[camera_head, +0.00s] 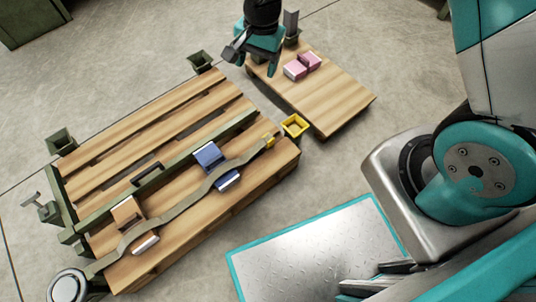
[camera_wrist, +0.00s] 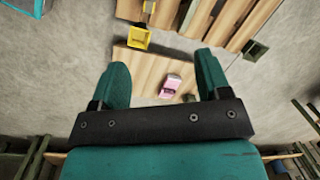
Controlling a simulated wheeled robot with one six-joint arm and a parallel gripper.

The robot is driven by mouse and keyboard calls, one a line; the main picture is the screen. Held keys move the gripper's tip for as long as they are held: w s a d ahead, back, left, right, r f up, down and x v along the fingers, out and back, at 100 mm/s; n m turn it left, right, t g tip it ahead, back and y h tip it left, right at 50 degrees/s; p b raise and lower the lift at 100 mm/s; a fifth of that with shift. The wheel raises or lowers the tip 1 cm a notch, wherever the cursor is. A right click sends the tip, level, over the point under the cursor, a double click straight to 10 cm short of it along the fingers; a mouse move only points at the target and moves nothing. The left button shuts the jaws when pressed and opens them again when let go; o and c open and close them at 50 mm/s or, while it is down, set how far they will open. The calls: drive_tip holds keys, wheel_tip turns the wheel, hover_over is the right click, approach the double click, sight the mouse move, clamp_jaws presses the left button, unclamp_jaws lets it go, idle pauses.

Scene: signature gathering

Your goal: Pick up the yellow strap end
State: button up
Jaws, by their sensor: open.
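The yellow strap end (camera_head: 269,141) lies at the right end of an olive strap (camera_head: 190,199), near the right corner of the large wooden pallet (camera_head: 265,175). In the wrist view a small yellow piece (camera_wrist: 149,7) at the top edge looks like this end. A yellow open-topped holder (camera_head: 294,125) is just beside it; it also shows in the wrist view (camera_wrist: 138,36). My gripper (camera_head: 253,58) is open and empty, over the far end of the small wooden board, well apart from the strap end. Its fingers (camera_wrist: 164,64) have nothing between them in grasp.
Pink blocks (camera_head: 302,66) sit on the small board (camera_head: 340,98). Green corner posts (camera_head: 60,140) stand at the pallet. A teal-edged metal plate (camera_head: 310,250) is in front.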

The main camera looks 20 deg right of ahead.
sight(268, 137)
drive_tip(key=d+f+m+b, duration=0.1)
drive_tip(key=f+b, duration=0.3)
drive_tip(key=f, duration=0.8)
drive_tip(key=w+f+m+h+b, duration=0.1)
drive_tip(key=f+b, duration=0.4)
drive_tip(key=f, duration=0.6)
drive_tip(key=w+d+f+m+b, duration=0.1)
drive_tip(key=f+m+b, duration=0.2)
drive_tip(key=f, duration=0.9)
drive_tip(key=shift+w+d+f+b, duration=0.2)
drive_tip(key=shift+d+f+b, duration=0.15)
drive_tip(key=shift+b, duration=0.85)
drive_tip(key=f+b, duration=0.1)
drive_tip(key=f, duration=0.1)
drive_tip(key=f+b, duration=0.2)
drive_tip(key=d+f+b, duration=0.1)
drive_tip(key=f, duration=0.1)
drive_tip(key=shift+b, duration=0.3)
drive_tip(key=c, duration=1)
